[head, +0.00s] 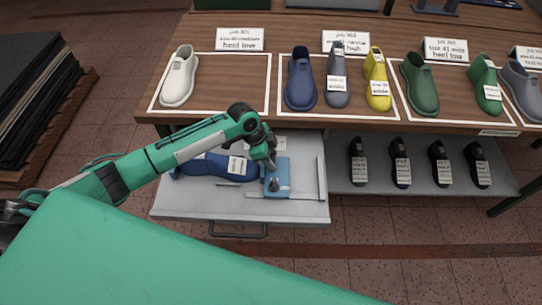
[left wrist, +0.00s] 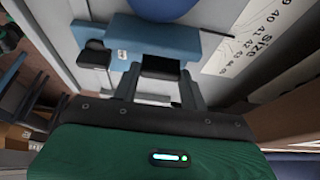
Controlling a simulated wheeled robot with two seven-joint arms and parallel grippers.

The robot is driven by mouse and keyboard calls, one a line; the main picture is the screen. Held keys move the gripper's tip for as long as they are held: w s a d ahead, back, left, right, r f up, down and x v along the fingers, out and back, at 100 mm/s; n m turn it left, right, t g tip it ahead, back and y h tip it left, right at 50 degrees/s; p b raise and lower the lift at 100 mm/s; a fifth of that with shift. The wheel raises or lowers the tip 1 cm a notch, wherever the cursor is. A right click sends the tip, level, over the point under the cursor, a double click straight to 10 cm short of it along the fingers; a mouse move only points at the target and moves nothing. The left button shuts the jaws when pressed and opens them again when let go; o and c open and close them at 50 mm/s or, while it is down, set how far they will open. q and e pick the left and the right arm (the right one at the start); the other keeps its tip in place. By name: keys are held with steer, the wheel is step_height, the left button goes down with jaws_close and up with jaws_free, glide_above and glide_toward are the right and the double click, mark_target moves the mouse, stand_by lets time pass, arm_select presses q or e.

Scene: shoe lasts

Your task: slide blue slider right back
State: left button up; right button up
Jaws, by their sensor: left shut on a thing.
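The blue slider (head: 284,178) sits in a pulled-out grey drawer (head: 180,207), at the right end of a dark blue shoe last (head: 205,167) lying on its side. My left gripper (head: 271,163) reaches down over the slider's left side and is shut on it. In the left wrist view the slider (left wrist: 165,36) is a blue block beyond the fingers, with a dark part between the fingertips (left wrist: 160,74). The rounded blue end of the last (left wrist: 162,8) shows at the top edge. The exact contact is partly hidden. My right gripper is not in view.
A size scale (left wrist: 250,40) is printed on the drawer floor. A thin metal rail (head: 321,178) lies right of the slider. The wooden tabletop (head: 230,115) above carries several shoes and lasts. A lower shelf (head: 370,180) at right holds several dark lasts.

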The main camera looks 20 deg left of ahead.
arm_select(q)
steer(key=d, duration=0.3)
steer(key=w+d, duration=0.1)
steer(key=d, duration=0.1)
steer(key=w+d, duration=0.1)
steer(key=d, duration=0.2)
steer(key=shift+w+d+r, duration=0.1)
steer(key=shift+w+d, duration=0.15)
steer(key=shift+d, duration=0.05)
steer(key=o, duration=1.1)
steer(key=shift+c, duration=0.2)
steer(key=o, duration=0.3)
steer(key=shift+d, duration=0.2)
steer(key=shift+a, duration=0.1)
steer(key=shift+a, duration=0.1)
steer(key=b+v, duration=0.1)
steer(key=v, duration=1.2)
steer(key=shift+r, duration=0.3)
